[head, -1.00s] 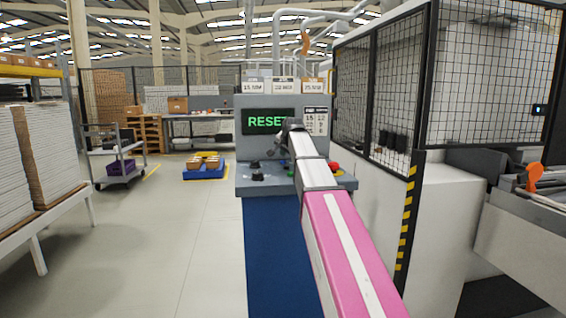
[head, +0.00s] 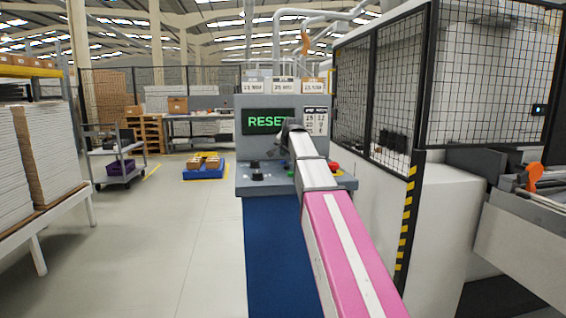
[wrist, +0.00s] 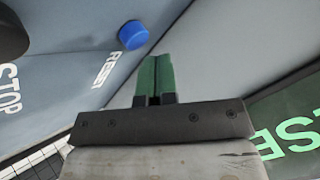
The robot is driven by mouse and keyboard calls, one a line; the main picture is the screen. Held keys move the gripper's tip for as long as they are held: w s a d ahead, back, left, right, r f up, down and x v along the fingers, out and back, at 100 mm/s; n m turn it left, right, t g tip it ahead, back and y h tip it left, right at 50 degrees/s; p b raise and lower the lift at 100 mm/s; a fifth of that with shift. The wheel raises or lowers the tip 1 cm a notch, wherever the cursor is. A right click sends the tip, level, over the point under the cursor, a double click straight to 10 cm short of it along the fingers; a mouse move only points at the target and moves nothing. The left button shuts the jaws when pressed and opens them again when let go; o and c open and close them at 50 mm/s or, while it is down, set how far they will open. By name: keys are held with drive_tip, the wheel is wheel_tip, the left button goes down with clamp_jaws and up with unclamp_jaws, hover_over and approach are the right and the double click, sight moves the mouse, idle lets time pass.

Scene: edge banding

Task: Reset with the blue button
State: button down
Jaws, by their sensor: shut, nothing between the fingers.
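The blue button (wrist: 133,35) is a small round cap on the sloping grey panel in the wrist view, beside the word RESET. In the head view I cannot make it out; my arm covers part of the panel. My gripper (wrist: 157,58) has green fingers pressed together with nothing between them. In the wrist view its tips are just below and right of the blue button in the picture, and I see no contact. The display (head: 269,121) on the grey console shows green RESET letters, partly covered by my arm; it also shows in the wrist view (wrist: 285,125).
A dark round control (wrist: 12,35) sits by the word STOP. A black knob (head: 257,171) and a red button (head: 334,167) are on the console. Mesh fencing (head: 403,80) stands right; stacked boards (head: 45,140) stand left.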

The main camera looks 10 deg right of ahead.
sight(284, 161)
drive_tip(key=shift+f, duration=0.3)
drive_tip(key=shift+f, duration=0.45)
idle(0.8)
drive_tip(key=shift+r, duration=0.9)
drive_tip(key=shift+r, duration=2.5)
